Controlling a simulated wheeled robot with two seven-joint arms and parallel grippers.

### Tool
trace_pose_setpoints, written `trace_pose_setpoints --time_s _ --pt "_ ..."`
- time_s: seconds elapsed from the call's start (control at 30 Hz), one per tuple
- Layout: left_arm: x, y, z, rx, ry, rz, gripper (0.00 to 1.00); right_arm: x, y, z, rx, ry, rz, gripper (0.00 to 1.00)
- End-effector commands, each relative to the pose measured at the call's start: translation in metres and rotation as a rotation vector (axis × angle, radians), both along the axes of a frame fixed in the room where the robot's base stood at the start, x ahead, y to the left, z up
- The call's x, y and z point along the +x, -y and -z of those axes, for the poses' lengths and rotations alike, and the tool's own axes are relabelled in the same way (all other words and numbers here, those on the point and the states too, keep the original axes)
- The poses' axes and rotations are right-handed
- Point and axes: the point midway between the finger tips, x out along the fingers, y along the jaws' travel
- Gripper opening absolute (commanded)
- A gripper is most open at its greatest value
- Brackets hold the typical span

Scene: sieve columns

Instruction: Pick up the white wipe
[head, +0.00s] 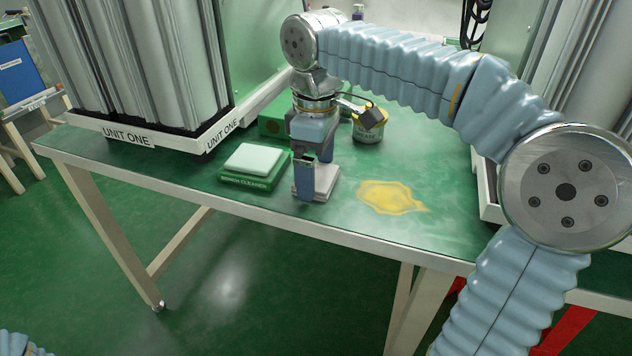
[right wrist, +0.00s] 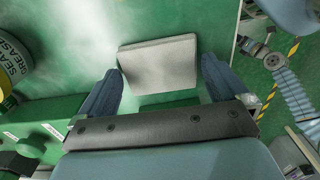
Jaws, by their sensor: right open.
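The white wipe (head: 325,181) is a flat, folded, pale grey-white square on the green table, partly hidden behind my right gripper in the head view. In the right wrist view the wipe (right wrist: 158,62) lies just beyond the fingertips. My right gripper (head: 314,190) points down over it. In the right wrist view the gripper (right wrist: 160,80) is open, its blue fingers apart and nothing held between them. Of my left arm, only a blue sleeve shows at the head view's bottom left; its small, dark end (right wrist: 246,44) shows at the right wrist view's right.
A pale green pad (head: 254,158) sits on a green base labelled cleaner, left of the wipe. A yellow spill (head: 393,197) lies to the right. A grease tin (head: 369,127) and a green box (head: 273,122) stand behind. Grey columns (head: 150,60) stand at left.

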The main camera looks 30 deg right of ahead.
Motion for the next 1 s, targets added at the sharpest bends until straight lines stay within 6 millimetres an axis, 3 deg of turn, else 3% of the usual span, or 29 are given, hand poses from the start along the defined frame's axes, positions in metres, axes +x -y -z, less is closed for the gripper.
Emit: trace_pose_setpoints --time_s 0.27,0.53,0.83,1.0 --pt "0.000 0.000 0.001 0.000 0.001 0.000 0.43 0.000 0.000 0.005 0.000 0.000 0.000 1.00" --pt "0.000 0.000 0.001 0.000 0.001 0.000 0.43 0.000 0.000 0.005 0.000 0.000 0.000 0.61" --pt "0.000 0.000 0.000 0.000 0.001 0.000 0.43 0.000 0.000 0.002 0.001 0.001 -0.001 0.61" --pt "0.000 0.001 -0.006 -0.002 -0.001 0.003 0.43 0.001 -0.001 -0.019 0.001 0.004 -0.001 0.61"
